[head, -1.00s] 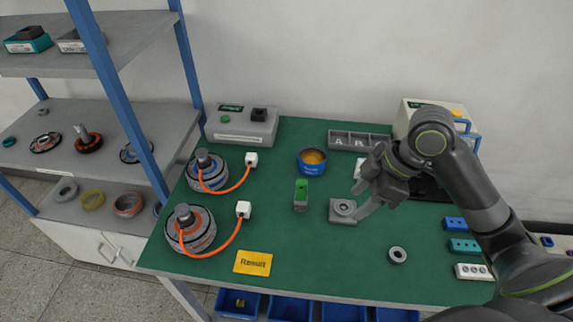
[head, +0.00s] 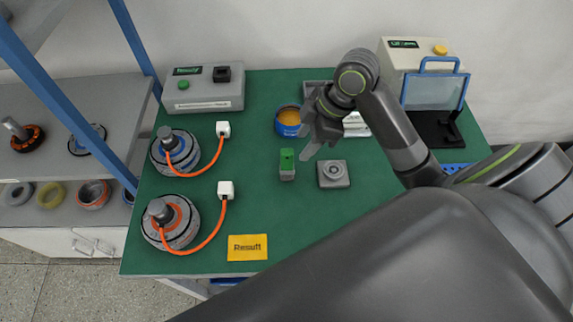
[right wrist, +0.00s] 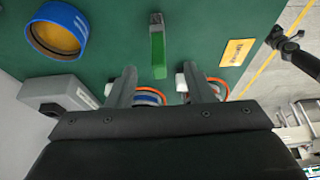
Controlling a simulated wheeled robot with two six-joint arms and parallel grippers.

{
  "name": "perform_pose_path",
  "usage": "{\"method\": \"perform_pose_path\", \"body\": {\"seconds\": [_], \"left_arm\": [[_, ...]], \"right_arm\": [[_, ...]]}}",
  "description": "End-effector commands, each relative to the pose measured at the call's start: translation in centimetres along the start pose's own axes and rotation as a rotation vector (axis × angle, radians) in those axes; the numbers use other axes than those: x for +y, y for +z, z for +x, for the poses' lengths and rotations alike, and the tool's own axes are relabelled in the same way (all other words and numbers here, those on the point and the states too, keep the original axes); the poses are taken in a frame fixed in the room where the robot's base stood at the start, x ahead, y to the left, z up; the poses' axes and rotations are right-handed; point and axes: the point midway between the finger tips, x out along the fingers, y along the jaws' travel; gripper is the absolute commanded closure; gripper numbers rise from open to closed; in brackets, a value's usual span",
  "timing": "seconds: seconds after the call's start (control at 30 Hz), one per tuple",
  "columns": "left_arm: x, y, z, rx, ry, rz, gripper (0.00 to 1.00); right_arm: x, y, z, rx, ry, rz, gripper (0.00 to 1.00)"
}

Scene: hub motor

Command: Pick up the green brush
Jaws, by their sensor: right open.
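The green brush (head: 287,161) stands on the green table, a narrow block with a green upper part and a grey lower part. It also shows in the right wrist view (right wrist: 157,46), just beyond the fingertips. My right gripper (head: 309,146) is open and empty, just to the right of the brush and apart from it in the head view. In the right wrist view its two fingers (right wrist: 160,78) are spread, with the brush roughly in line with the gap. My left gripper is outside the head view; a dark arm end at the right wrist view's right edge looks like it.
A blue tin (head: 288,121) stands behind the brush and a grey square fixture (head: 333,174) right of it. Two hub motors (head: 172,222) with orange cables lie to the left. A yellow Result card (head: 247,247) lies in front. Open table surrounds the brush's front.

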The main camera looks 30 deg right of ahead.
Motion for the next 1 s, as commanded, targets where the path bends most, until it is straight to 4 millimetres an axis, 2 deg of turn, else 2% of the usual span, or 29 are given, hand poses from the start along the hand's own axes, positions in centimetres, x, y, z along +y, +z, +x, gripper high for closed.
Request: {"method": "perform_pose_path", "body": {"seconds": [0.1,0.23,0.57,0.83,1.0], "left_arm": [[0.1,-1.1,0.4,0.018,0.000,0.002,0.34],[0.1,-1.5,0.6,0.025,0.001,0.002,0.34],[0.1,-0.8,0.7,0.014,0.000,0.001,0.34],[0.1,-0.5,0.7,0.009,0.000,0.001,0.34],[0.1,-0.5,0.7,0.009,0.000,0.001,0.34]], "right_arm": [[-0.1,0.0,2.2,0.004,-0.005,0.003,0.53],[-0.1,0.0,3.9,0.003,-0.004,0.002,0.53],[0.1,-0.2,6.0,0.002,-0.002,0.002,0.53],[0.2,-0.3,9.7,0.001,-0.003,0.002,0.53],[0.3,-0.3,10.4,0.000,0.001,-0.001,0.53]]}}
